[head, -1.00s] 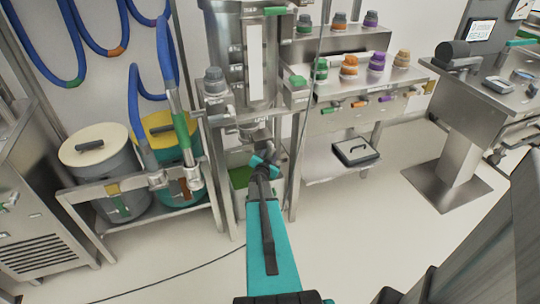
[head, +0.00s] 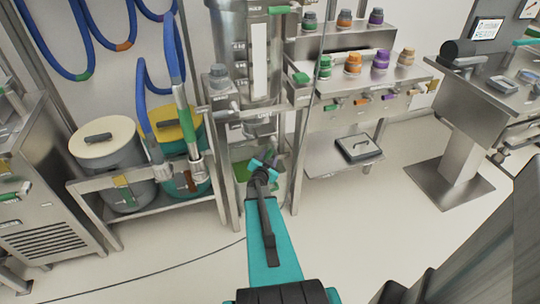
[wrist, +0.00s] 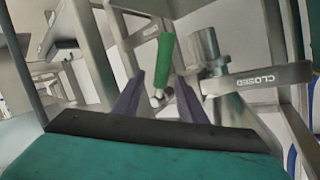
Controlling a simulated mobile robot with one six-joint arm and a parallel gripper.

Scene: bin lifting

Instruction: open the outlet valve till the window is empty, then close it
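A steel hopper (head: 230,65) stands at the back middle with a tall pale window (head: 259,47) on its front. Its outlet (head: 259,126) is at the bottom, above my gripper (head: 264,166). In the wrist view, a green valve handle (wrist: 165,66) stands nearly upright, tilted slightly. A grey plate marked CLOSED (wrist: 262,79) lies to its right. My gripper (wrist: 160,92) is open, with its two purple fingers apart on either side of the handle's lower part. I cannot tell whether they touch it. The window's fill level is not clear.
A green container (head: 243,172) is under the outlet. Lidded drums (head: 105,160) stand on a rack at left. A bench (head: 355,120) with several coloured caps is at right, with a scale (head: 358,148) on its lower shelf.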

